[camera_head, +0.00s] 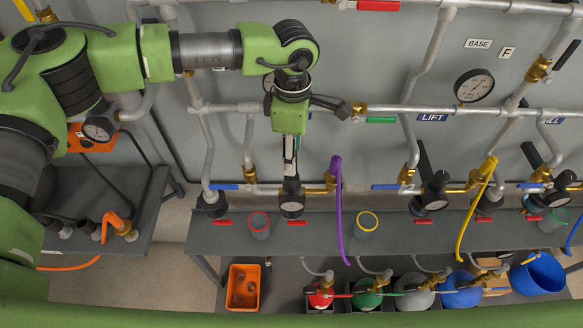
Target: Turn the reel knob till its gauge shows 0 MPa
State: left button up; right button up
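My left arm comes in from the left, and its green wrist hangs down in front of the wall pipes. My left gripper (290,155) points down, seen edge-on, just above a black fitting with a small round gauge (292,206). I cannot tell whether it touches the fitting or how far its fingers are apart. No label reading "reel" is legible. An orange unit (88,138) with a round gauge (98,129) stands at the left, partly behind my arm. Its knob is not clearly visible and the gauge needles are too small to read. My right gripper is not in view.
A grey bench (310,237) carries cups and hoses. Below are an orange bin (243,287), several coloured tanks and a blue bucket (538,274). Bare floor shows (187,245) between the benches.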

aim_at(292, 179)
pick_arm(q)
notch_tip(292, 179, down, 8)
jog(key=shift+p, duration=1.2)
jog(key=shift+c, duration=0.3)
jog(key=c, duration=1)
